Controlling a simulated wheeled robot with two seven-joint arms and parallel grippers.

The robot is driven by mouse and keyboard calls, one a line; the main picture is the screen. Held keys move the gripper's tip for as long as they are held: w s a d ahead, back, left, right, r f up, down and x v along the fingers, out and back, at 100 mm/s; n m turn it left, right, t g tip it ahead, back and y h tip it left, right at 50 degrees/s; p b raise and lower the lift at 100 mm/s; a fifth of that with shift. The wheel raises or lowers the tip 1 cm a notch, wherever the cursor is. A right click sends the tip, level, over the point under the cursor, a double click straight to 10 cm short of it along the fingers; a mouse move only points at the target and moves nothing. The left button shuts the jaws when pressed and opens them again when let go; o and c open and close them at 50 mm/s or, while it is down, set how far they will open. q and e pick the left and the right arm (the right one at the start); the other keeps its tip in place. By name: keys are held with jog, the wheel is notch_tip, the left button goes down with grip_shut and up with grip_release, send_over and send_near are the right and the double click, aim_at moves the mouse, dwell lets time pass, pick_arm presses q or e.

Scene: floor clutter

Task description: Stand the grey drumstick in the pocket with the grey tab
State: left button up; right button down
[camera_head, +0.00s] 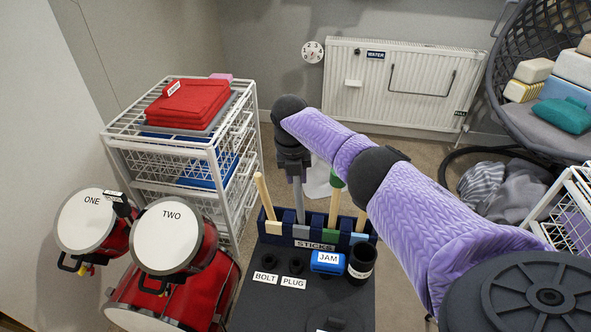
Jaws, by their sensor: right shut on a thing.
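The grey drumstick (299,202) is upright in the jaws of my right gripper (296,176), which points down and is shut on it. The drumstick's lower part is over or inside the navy stick holder (316,246), labelled STICKS. It lines up with the pocket with the grey tab (301,232), second from the left. The holder's front wall hides the tip, so I cannot tell how deep it is or whether it touches the bottom. My left gripper is not in view.
Wooden sticks (264,195) stand in other pockets, one with a green top (336,181). Red drums (172,236) and a white wire rack (125,150) are at left.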

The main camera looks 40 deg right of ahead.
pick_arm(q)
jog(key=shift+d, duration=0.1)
pick_arm(e)
jog(key=shift+c, duration=2.4)
grip_release()
jog(key=shift+o, duration=0.4)
jog(key=r+p, duration=0.1)
jog(key=r, duration=0.2)
jog(key=r+p, duration=0.2)
jog(key=r, duration=0.1)
jog(key=a+r+p, duration=0.1)
jog(key=r, duration=0.2)
jog(key=shift+s+p, duration=0.1)
jog(key=shift+p, duration=0.25)
jog(key=shift+a+r, duration=0.1)
jog(key=shift+r, duration=0.35)
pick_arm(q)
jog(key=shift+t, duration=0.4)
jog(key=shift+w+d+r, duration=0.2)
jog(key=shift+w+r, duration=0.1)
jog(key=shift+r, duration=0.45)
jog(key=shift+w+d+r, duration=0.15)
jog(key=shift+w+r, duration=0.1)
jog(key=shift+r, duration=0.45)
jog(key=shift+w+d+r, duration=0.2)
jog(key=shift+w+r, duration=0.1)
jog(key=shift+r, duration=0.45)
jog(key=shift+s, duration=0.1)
